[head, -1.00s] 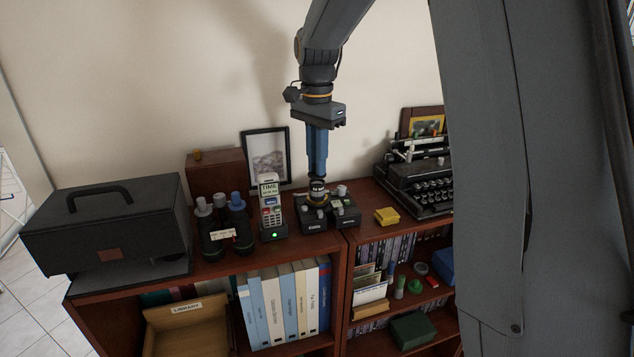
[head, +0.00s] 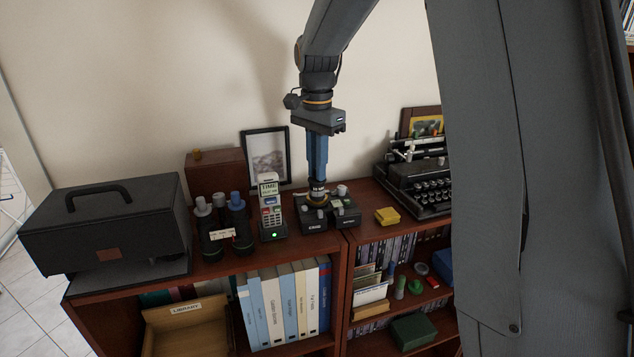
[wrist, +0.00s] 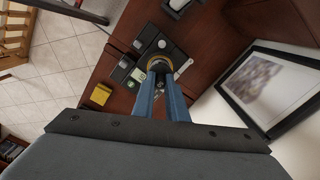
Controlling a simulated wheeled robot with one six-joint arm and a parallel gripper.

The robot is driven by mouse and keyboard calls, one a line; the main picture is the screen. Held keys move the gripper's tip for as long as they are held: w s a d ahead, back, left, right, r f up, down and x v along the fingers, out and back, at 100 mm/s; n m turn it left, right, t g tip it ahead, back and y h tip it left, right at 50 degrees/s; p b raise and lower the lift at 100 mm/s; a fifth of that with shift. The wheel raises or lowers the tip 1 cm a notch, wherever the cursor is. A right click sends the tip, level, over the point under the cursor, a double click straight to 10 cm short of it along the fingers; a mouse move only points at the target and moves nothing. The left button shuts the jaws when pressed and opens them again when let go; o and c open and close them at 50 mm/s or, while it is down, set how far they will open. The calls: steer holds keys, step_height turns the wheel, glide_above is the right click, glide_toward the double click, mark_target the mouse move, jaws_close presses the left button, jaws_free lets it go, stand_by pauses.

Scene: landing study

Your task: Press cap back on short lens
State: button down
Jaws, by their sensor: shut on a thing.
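My gripper (head: 317,176) points straight down with its blue fingers shut on a dark round piece with light marks, which looks like the short lens (head: 317,192). In the wrist view, my gripper (wrist: 164,78) has this dark piece (wrist: 160,64) between its fingertips. The piece sits low at a tan ring (wrist: 172,51) on a black labelled block (head: 314,222). The ring also shows in the head view (head: 317,201). I cannot make out the cap; the fingers and held piece hide the ring's inside.
A small keypad device (head: 271,210) with a green light stands close on the left, beside black cylinders (head: 223,232). A picture frame (head: 266,158) stands behind. A yellow block (head: 387,216) and a typewriter (head: 418,180) are on the right. The shelf's front edge is near.

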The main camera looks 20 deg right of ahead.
steer(key=shift+f, duration=0.1)
stand_by(0.6)
steer(key=c, duration=1.7)
jaws_free()
